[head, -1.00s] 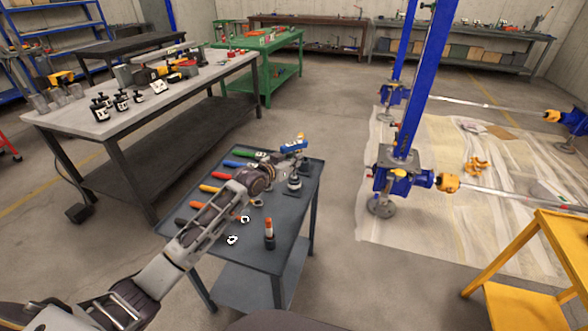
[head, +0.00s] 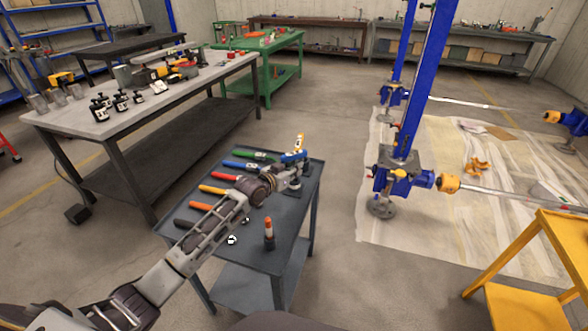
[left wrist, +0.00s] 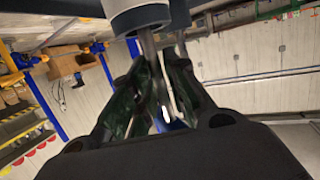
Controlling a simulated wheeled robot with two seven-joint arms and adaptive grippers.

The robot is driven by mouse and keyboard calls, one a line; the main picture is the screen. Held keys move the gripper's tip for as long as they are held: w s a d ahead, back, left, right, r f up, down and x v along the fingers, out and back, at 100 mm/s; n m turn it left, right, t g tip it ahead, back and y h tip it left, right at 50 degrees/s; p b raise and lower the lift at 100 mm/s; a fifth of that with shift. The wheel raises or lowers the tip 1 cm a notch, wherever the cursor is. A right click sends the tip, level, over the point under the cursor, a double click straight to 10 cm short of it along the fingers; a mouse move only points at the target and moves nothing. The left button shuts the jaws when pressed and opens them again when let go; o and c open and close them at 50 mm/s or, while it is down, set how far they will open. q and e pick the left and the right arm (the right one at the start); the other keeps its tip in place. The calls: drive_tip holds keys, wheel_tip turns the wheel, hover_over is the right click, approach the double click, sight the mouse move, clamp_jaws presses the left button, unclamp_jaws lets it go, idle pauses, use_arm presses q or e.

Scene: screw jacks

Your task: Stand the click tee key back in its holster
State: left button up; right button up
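My left gripper (head: 288,172) is over the far right part of the dark cart (head: 285,215). The click tee key (head: 296,152), blue with a yellow-orange top, stands steeply at its fingers. In the left wrist view the dark green fingers (left wrist: 158,95) come together around a thin metal shaft, with a bit of blue between them. A pale grey cylinder (left wrist: 140,17) shows at the top there, apparently the holster. In the head view a short grey post (head: 295,188) is just below the gripper, partly hidden. I cannot tell whether the shaft is inside it. My right gripper is out of view.
Several tools with coloured handles, such as a green one (head: 255,156), lie along the cart's left side. An orange-capped bottle (head: 268,234) stands near its front. A blue post with jack (head: 405,150) is to the right. A yellow trolley (head: 548,265) is at lower right.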

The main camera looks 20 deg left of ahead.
use_arm(q)
drive_tip(key=shift+o, duration=0.9)
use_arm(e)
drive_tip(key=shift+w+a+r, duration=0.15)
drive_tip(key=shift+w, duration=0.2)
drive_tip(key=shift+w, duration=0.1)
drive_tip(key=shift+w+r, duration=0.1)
use_arm(q)
drive_tip(key=shift+r, duration=0.2)
drive_tip(key=shift+s+a, duration=0.1)
drive_tip(key=p+v, duration=0.1)
drive_tip(key=v, duration=1)
drive_tip(key=shift+s+p, duration=0.3)
drive_tip(key=shift+s, duration=0.05)
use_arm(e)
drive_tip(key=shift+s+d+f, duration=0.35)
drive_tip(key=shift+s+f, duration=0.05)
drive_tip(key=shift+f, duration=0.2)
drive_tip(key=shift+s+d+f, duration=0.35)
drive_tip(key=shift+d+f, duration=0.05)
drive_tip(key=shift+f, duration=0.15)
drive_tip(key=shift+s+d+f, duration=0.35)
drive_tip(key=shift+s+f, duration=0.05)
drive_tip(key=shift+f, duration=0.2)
